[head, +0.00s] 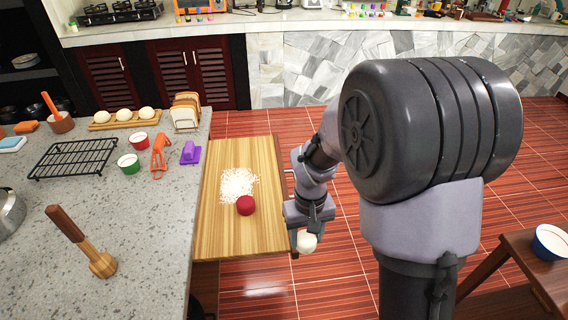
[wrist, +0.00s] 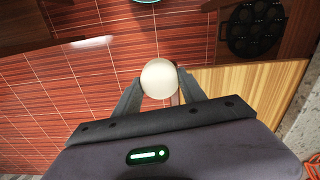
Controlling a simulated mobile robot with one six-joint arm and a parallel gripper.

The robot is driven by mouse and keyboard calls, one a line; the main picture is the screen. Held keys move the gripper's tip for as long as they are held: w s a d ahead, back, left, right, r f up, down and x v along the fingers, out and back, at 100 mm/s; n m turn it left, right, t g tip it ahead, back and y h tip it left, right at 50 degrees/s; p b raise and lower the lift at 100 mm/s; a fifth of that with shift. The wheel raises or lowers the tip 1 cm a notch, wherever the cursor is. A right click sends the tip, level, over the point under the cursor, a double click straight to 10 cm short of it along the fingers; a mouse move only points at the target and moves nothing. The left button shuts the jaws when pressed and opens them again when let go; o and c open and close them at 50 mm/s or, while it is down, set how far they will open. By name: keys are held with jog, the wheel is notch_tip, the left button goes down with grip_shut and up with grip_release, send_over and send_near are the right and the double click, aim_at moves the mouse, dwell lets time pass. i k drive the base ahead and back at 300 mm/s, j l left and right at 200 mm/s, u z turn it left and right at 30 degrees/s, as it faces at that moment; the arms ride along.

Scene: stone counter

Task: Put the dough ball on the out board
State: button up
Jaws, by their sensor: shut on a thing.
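A pale dough ball (head: 306,242) is held in my gripper (head: 303,236), just off the right edge of the wooden pull-out board, over the red floor side. In the wrist view the dough ball (wrist: 160,78) sits between the two fingers of my gripper (wrist: 160,82), which are shut on it. The wooden pull-out board (head: 225,225) sticks out from the counter's right side and also shows at the right of the wrist view (wrist: 240,85). A patch of white flour (head: 238,184) and a dark red round thing (head: 245,206) lie on it.
The stone counter (head: 150,225) holds a narrow board with several pale balls (head: 124,117), a bread rack (head: 185,111), small red and green bowls, a black wire rack (head: 75,158) and a wooden mallet (head: 85,244). A wooden stool with a blue bowl (head: 551,243) stands at right.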

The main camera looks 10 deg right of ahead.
aim_at(245, 162)
jog(key=i+l+u, duration=0.2)
jog(key=i+l, duration=0.15)
jog(key=i+l+u, duration=0.45)
jog(key=l, duration=0.4)
jog(key=i+l+u, duration=0.2)
jog(key=u, duration=0.15)
jog(key=i+l+u, duration=0.2)
jog(key=u, duration=0.15)
jog(key=i+l+u, duration=0.15)
jog(key=l+u, duration=0.15)
